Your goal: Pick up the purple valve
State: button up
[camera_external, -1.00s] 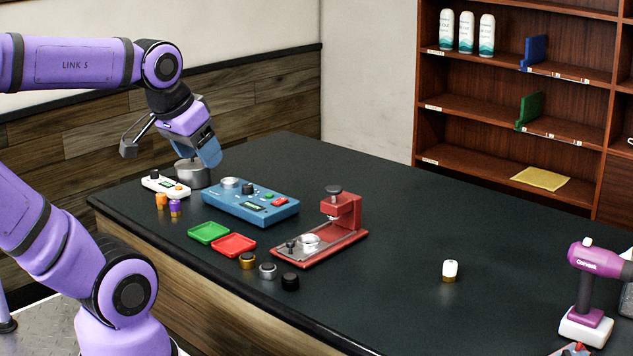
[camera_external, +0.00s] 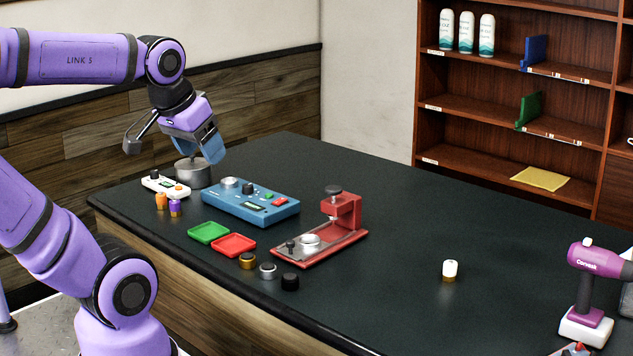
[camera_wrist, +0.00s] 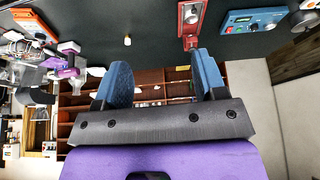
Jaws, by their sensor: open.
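The purple valve (camera_external: 175,208) is a small upright piece with a dull metallic base. It stands near the left front edge of the dark table, beside a similar orange valve (camera_external: 161,201). My gripper (camera_external: 215,152) is open and empty, well above the table, up and to the right of the valve, over the area of the grey pot and the blue device. In the wrist view its two blue fingers (camera_wrist: 163,75) are spread with nothing between them. The purple valve does not show in the wrist view.
A white control box (camera_external: 165,187), grey pot (camera_external: 193,172) and blue device (camera_external: 250,203) stand behind the valves. Green (camera_external: 208,232) and red (camera_external: 234,245) trays lie to the right, then a red press (camera_external: 345,215). The table's right middle is mostly clear, with a white-topped valve (camera_external: 449,270).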

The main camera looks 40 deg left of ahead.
jog(key=w+a+r+n+g, duration=0.1)
jog(key=w+a+n, duration=0.6)
jog(key=w, duration=0.3)
jog(key=w+a+r+n+g, duration=0.1)
jog(key=w+a+n, duration=0.6)
jog(key=w, duration=0.4)
jog(key=n+g, duration=0.3)
jog(key=n, duration=1.6)
send_over(170, 201)
jog(key=f, duration=2.7)
jog(key=shift+d+f, duration=0.2)
jog(key=shift+f, duration=0.15)
jog(key=shift+a+f, duration=0.2)
jog(key=shift+f, duration=0.35)
notch_tip(170, 201, down, 10)
jog(key=shift+s+d, duration=0.1)
jog(key=c, duration=1.1)
jog(key=shift+r, duration=0.1)
